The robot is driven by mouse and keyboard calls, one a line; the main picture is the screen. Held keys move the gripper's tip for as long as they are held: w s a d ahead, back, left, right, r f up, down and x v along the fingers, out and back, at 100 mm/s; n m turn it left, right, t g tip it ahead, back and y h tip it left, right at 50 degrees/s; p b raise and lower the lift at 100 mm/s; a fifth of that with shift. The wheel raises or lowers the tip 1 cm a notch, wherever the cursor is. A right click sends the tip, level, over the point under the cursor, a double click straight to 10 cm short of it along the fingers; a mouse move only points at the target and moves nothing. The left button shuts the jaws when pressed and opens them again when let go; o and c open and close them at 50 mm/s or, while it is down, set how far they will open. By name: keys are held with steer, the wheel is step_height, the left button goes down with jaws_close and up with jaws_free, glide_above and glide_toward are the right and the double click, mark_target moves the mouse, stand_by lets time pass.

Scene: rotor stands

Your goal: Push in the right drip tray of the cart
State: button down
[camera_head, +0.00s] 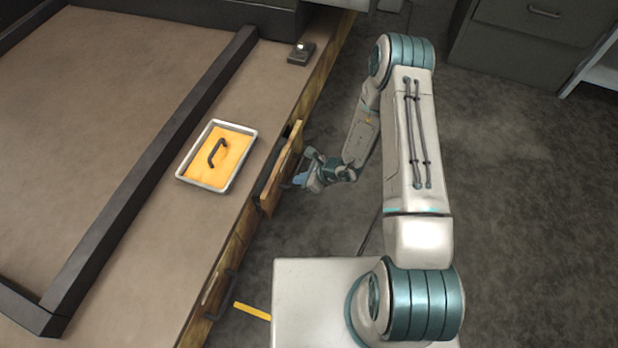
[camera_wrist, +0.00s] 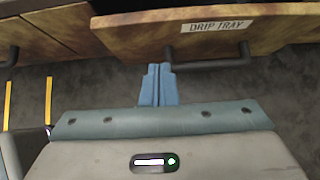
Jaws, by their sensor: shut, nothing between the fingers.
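The right drip tray (camera_head: 282,168) is a wooden-fronted drawer standing out from the cart's side, with a dark gap behind its front in the head view. In the wrist view its front carries a white "DRIP TRAY" label (camera_wrist: 216,26) and a dark bar handle (camera_wrist: 207,56). My gripper (camera_head: 299,180) is at the outer side of this front. In the wrist view its blue fingers (camera_wrist: 157,68) are together and empty, pointing at the front near the handle's left end. I cannot tell whether the fingertips touch it.
Another drawer handle (camera_head: 220,294) shows on the cart side nearer the bottom. A metal tray with a yellow pad (camera_head: 217,157) and a small dark device (camera_head: 301,53) lie on the cart top. Grey floor (camera_head: 520,200) is open to the right.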

mark_target(274, 175)
steer(key=a, duration=0.1)
steer(key=w+a+f+b, duration=0.1)
steer(key=a, duration=0.1)
steer(key=a+f, duration=0.1)
steer(key=shift+w+a, duration=0.35)
steer(key=shift+w, duration=0.05)
steer(key=shift+w+a+b, duration=0.15)
steer(key=shift+a+b, duration=0.15)
steer(key=shift+a, duration=0.15)
steer(key=shift+w+a+b, duration=0.2)
steer(key=shift+w+a, duration=0.05)
steer(key=shift+a, duration=0.4)
steer(key=shift+w+a+b, duration=0.15)
steer(key=shift+w+a, duration=0.05)
steer(key=shift+a, duration=0.4)
steer(key=shift+d, duration=0.15)
